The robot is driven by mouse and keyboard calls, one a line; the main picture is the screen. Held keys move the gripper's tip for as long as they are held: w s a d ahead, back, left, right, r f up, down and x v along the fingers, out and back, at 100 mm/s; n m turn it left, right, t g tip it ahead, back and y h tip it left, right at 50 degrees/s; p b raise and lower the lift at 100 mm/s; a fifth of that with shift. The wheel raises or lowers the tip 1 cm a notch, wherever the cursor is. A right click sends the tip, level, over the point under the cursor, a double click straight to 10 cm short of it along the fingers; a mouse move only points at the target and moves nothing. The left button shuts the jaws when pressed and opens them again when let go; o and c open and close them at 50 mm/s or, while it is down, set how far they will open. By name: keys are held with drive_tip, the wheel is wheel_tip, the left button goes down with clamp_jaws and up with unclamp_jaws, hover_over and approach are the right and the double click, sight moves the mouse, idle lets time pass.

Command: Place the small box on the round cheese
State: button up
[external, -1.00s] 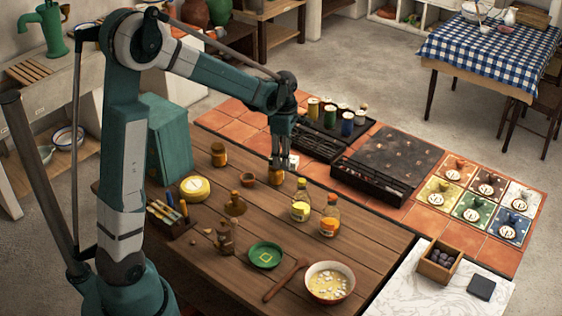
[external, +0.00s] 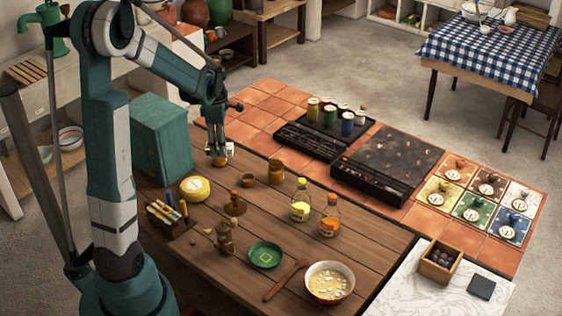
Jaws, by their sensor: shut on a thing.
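The round cheese (external: 195,188) is a yellow wheel with a pale top, lying on the wooden table in front of the teal box-shaped block. My gripper (external: 218,158) points down behind and to the right of the cheese, apart from it. It is shut on a small box (external: 230,149), which shows only as a pale patch at the right of the fingers. The fingers hide most of the box, so its shape is unclear. The jar that stood at this place in the picture is now largely hidden by my gripper.
The teal block (external: 163,140) stands behind the cheese. A utensil holder (external: 168,215), a brown lidded pot (external: 235,205), a small brown bowl (external: 248,180) and an amber jar (external: 276,172) stand near the cheese. Two bottles (external: 300,205) (external: 330,218) are farther right.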

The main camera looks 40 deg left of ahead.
drive_tip(key=n, duration=0.2)
hover_over(194, 185)
drive_tip(key=shift+w+a+f+p, duration=0.1)
drive_tip(key=shift+f+p, duration=0.35)
drive_tip(key=shift+f, duration=2.05)
drive_tip(key=shift+f, duration=0.1)
drive_tip(key=shift+f, duration=2.85)
drive_tip(key=shift+f, duration=0.1)
drive_tip(key=shift+f+b, duration=0.45)
drive_tip(key=shift+f, duration=1.5)
drive_tip(key=shift+f, duration=0.2)
